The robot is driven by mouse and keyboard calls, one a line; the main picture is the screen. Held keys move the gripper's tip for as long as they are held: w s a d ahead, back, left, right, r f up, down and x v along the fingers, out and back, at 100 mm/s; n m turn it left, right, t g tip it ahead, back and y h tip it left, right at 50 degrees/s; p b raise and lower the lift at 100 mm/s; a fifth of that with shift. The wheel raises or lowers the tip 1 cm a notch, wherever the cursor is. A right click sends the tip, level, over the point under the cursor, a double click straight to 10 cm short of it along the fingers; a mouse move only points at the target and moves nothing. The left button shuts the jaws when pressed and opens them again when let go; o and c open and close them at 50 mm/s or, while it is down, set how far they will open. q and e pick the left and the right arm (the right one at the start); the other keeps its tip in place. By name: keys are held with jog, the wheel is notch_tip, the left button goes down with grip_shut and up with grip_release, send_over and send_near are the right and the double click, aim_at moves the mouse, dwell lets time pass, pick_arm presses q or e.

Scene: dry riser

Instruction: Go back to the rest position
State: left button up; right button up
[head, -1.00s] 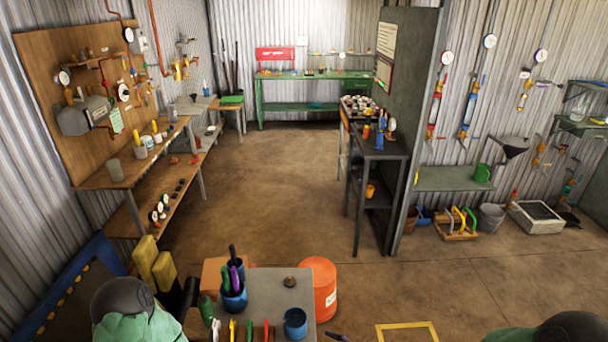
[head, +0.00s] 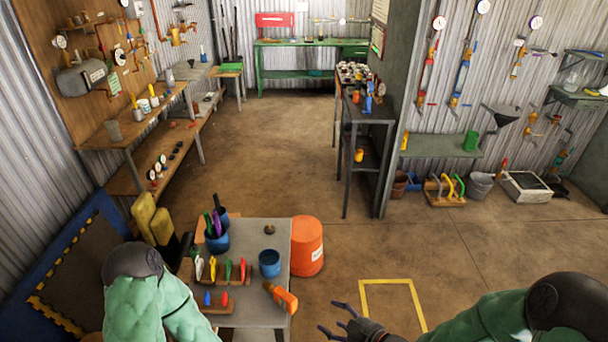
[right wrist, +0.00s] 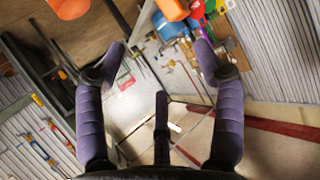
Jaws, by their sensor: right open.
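My right gripper (head: 345,318) is at the bottom of the head view, right of the small grey table, its dark purple fingers spread over the floor. In the right wrist view its fingers (right wrist: 158,62) are wide apart with nothing between them. My left forearm shows at the bottom left of the head view, but the left gripper is out of sight below the frame. The small grey table (head: 265,318) carries an orange-handled tool (head: 283,298), a blue cup (head: 269,263) and a blue holder with tools (head: 216,240).
An orange bucket (head: 308,247) stands beside the table's right side. A yellow floor square (head: 393,283) lies right of the table, under and beyond my right gripper. A tall dark stand (head: 367,120) is farther back. The middle of the floor is clear.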

jog(key=s+d+f+m+g+h, duration=0.1)
jog(key=s+f+m+g+h, duration=0.1)
jog(key=s+f+m+g, duration=0.2)
jog(key=s+f+m+g+h, duration=0.2)
jog(key=s+f+m+g, duration=0.2)
jog(key=s+f, duration=0.6)
notch_tip(320, 180, down, 7)
jog(key=shift+s+d+r+m+g+h, duration=0.1)
jog(key=shift+s+d+m+g+h, duration=0.2)
jog(key=shift+m, duration=0.8)
jog(key=shift+w+d, duration=0.1)
jog(key=shift+w, duration=0.05)
